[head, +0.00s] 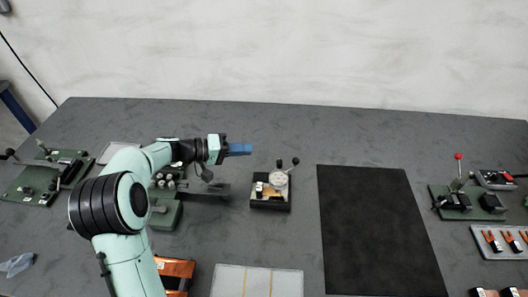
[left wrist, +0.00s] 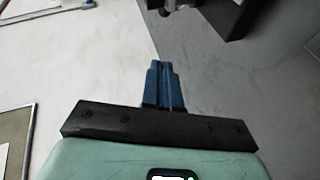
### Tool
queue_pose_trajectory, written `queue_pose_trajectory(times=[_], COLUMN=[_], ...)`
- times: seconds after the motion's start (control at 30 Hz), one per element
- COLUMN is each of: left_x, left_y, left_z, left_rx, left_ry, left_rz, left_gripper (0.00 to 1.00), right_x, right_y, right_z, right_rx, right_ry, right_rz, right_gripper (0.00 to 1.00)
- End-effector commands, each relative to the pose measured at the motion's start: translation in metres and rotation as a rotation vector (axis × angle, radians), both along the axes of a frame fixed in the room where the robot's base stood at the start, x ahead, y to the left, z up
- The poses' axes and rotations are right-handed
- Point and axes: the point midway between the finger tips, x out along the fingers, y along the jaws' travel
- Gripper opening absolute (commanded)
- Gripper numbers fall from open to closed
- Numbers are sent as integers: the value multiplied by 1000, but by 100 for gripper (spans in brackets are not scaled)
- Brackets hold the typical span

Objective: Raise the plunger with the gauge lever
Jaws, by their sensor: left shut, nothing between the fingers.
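The dial gauge (head: 278,179) has a round white face and stands on a small black base (head: 269,205) near the middle of the table. Two dark knobs rise at its top; the gauge lever (head: 294,166) seems to be the right one, but its parts are too small to tell apart. The plunger cannot be made out. My left gripper (head: 250,149) has blue fingers, shut and empty, above and left of the gauge, apart from it. In the left wrist view the fingers (left wrist: 164,68) are closed together. My right gripper is not in view.
A black mat (head: 380,230) lies right of the gauge. A green fixture with a red-knobbed lever (head: 458,170) stands further right. Green fixtures (head: 32,180) stand at the left. A pale tray (head: 257,283) and an orange box (head: 175,268) lie in front. A dark block (left wrist: 240,18) shows in the wrist view.

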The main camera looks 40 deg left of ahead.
Motion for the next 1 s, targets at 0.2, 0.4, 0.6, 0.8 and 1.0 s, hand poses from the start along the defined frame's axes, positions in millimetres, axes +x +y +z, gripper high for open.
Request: queue_pose_trajectory(times=[0.2,0.4,0.6,0.8,1.0], left_x=[31,65,72,74,74], left_y=[-25,-50,-77,-89,-91], left_z=[-10,-22,-34,-39,-40], left_rx=[-4,-2,-3,-1,0], left_ry=[-1,-1,0,-1,0], left_rz=[-6,-5,-2,0,0], left_gripper=[0,0,0,0,0], right_x=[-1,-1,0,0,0], right_y=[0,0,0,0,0], right_z=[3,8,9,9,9], right_rx=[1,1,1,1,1], right_ry=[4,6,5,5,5], right_rz=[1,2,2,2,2], right_gripper=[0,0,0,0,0])
